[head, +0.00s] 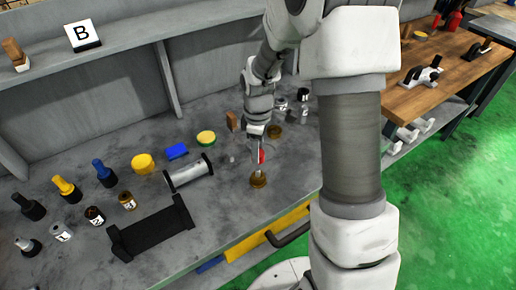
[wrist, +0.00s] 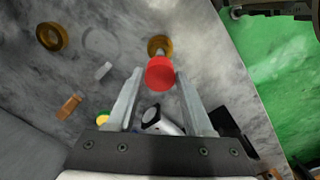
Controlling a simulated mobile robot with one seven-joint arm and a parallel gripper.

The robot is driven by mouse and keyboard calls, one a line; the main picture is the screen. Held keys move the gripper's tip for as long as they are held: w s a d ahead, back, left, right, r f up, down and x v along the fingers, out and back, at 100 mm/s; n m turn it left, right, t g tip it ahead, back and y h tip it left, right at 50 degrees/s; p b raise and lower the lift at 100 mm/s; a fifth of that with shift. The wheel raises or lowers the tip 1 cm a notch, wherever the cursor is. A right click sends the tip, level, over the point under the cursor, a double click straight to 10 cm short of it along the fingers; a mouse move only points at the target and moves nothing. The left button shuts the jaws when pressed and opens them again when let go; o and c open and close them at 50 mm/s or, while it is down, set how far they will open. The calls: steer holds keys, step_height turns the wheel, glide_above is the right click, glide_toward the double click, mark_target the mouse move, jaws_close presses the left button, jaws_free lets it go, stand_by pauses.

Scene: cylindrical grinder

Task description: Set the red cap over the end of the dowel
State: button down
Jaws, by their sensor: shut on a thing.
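My gripper (head: 262,148) points down over the grey bench, shut on the red cap (head: 261,157). In the wrist view the red cap (wrist: 160,73) sits between the fingertips of my gripper (wrist: 159,74). The pale dowel (head: 258,172) stands upright in a brown round base (head: 258,181), just below the cap. In the wrist view the dowel (wrist: 160,53) shows only in part behind the cap, above its upper edge, with the brown base (wrist: 160,42) around it. I cannot tell whether cap and dowel touch.
Another brown ring (wrist: 51,37) and a wooden block (wrist: 69,106) lie nearby on the bench. The bench's front edge is close to the base.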

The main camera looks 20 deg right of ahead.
mark_target(258, 169)
steer(key=shift+f+b, duration=2.3)
steer(key=shift+f, duration=1.1)
steer(key=shift+c, duration=1.1)
jaws_free()
step_height(258, 169, up, 17)
steer(key=p, duration=0.2)
steer(key=shift+r, duration=0.2)
